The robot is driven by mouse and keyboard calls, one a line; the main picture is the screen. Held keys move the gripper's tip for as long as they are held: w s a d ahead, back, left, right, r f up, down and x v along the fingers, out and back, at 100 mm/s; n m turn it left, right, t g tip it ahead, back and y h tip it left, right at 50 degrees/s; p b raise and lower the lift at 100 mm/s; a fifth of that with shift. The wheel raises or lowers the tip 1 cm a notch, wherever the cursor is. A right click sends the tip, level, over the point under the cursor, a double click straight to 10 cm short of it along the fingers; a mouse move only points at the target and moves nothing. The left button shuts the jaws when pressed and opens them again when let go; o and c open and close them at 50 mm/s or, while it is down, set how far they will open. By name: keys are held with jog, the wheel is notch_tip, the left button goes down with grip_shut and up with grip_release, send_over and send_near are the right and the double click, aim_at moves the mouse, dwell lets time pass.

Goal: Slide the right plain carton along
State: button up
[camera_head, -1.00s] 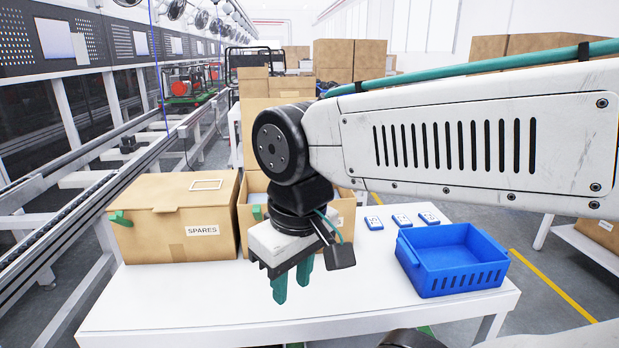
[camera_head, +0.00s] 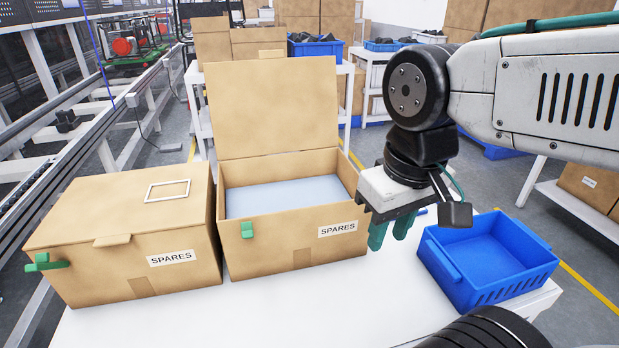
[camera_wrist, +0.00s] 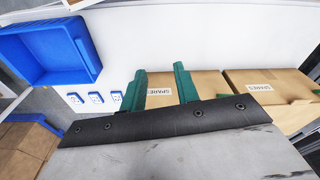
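The right carton (camera_head: 275,258) stands on the white table with its lid (camera_head: 273,105) raised, a pale blue-grey inside, a SPARES label and a green tab on its front. The left carton (camera_head: 130,245) is closed, beside it, with a SPARES label, a white frame outline on top and a green tab. My gripper (camera_head: 391,235) is just right of the right carton's front corner, fingers apart and empty. Contact with the carton cannot be told. In the wrist view, my gripper (camera_wrist: 159,80) shows its two green fingers apart in front of the nearer carton (camera_wrist: 207,84).
A blue bin (camera_head: 495,290) stands at the table's right; it also shows in the wrist view (camera_wrist: 85,40). Three small blue-and-white items (camera_wrist: 95,98) lie near it. The white table's (camera_head: 200,325) front strip is clear. Shelves with blue crates (camera_head: 316,49) stand behind.

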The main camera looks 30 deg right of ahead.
jog(key=shift+w, duration=0.1)
jog(key=m+g, duration=0.1)
jog(key=m, duration=1.9)
send_over(303, 211)
jog(key=a, duration=0.2)
jog(key=f, duration=0.6)
jog(key=shift+w+d+f, duration=0.2)
jog(key=shift+w+f, duration=0.1)
jog(key=shift+w, duration=0.05)
jog(key=shift+f, duration=0.1)
notch_tip(303, 211, down, 8)
jog(key=shift+r, duration=0.2)
grip_shut()
